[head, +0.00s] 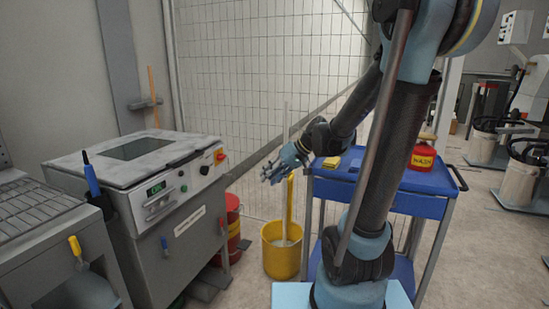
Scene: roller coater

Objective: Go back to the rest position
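My gripper (271,173) is at the end of my arm, near the middle of the head view. It points left, in the air above the yellow bucket (280,258) and to the left of the blue cart (413,205). Its fingers look spread apart, with nothing visible between them. A yellow handle (290,205) stands upright in the bucket just below and right of the gripper. I cannot tell whether the gripper touches it. My arm hides part of the cart.
A grey machine (150,240) with a control panel stands at the left. A red can (422,157) and a yellow block (331,162) sit on the cart. Red buckets (233,225) stand beside the machine. A wire mesh fence (250,90) is behind.

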